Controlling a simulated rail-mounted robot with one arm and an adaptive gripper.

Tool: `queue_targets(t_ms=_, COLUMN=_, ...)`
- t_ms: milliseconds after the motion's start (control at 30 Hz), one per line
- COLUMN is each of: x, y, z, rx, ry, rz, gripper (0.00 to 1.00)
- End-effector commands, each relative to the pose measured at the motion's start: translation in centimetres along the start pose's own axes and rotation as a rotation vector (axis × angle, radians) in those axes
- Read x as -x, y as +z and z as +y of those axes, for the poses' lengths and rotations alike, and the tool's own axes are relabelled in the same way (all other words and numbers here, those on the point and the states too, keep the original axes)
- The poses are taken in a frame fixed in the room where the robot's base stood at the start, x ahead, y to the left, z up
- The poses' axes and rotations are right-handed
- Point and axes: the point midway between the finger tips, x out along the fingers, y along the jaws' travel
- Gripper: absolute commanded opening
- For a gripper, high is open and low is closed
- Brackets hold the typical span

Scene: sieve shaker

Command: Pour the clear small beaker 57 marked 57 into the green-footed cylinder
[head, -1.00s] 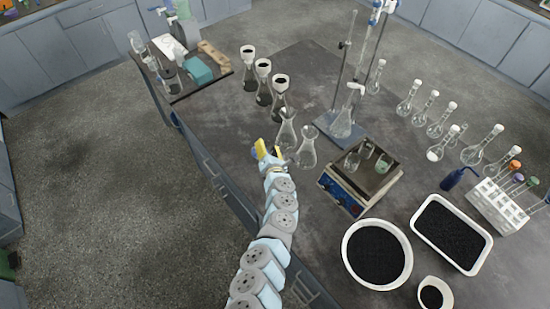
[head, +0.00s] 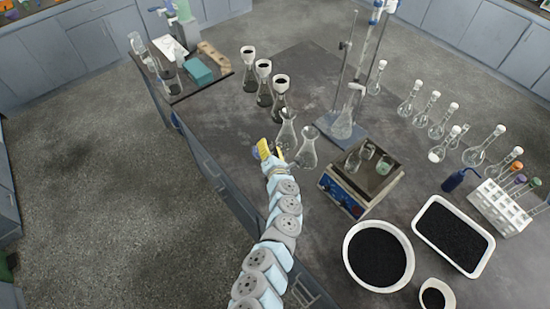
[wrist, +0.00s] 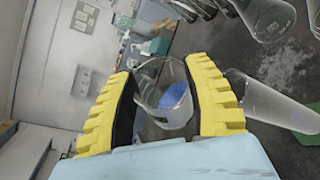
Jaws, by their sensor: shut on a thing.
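My gripper (head: 268,152), with yellow fingers, is shut on a clear small beaker (wrist: 173,98). The beaker sits between the two fingers in the wrist view and looks tilted there. It has a blue patch; no number is readable. In the head view the fingers mostly hide it. A clear cylinder (wrist: 268,102) with a green foot (wrist: 303,144) stands just right of the fingers in the wrist view, apart from the beaker. I cannot make the cylinder out clearly in the head view.
Two clear flasks (head: 306,150) stand right of my gripper. A balance (head: 344,192) with small glassware on it is further right. Several flasks with dark contents (head: 264,82) and a stand (head: 340,122) are behind. Open floor (head: 90,180) lies left of the bench.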

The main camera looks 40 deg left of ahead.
Motion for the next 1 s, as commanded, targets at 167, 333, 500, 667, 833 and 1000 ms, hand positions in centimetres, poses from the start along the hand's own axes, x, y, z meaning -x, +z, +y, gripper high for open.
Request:
queue_targets(t_ms=167, x=0.01, y=0.07, z=-0.05, rx=-0.023, ry=0.009, rz=-0.004, gripper=0.13)
queue_targets(t_ms=333, x=0.02, y=0.12, z=-0.04, rx=-0.043, ry=0.018, rz=-0.007, gripper=0.13)
queue_targets(t_ms=500, x=0.04, y=0.17, z=-0.03, rx=-0.064, ry=0.027, rz=-0.009, gripper=0.13)
queue_targets(t_ms=667, x=0.07, y=0.21, z=-0.01, rx=-0.084, ry=0.036, rz=-0.012, gripper=0.13)
queue_targets(t_ms=833, x=0.10, y=0.27, z=0.01, rx=-0.106, ry=0.045, rz=-0.015, gripper=0.13)
queue_targets(t_ms=1000, x=0.13, y=0.33, z=-0.01, rx=-0.126, ry=0.053, rz=-0.019, gripper=0.13)
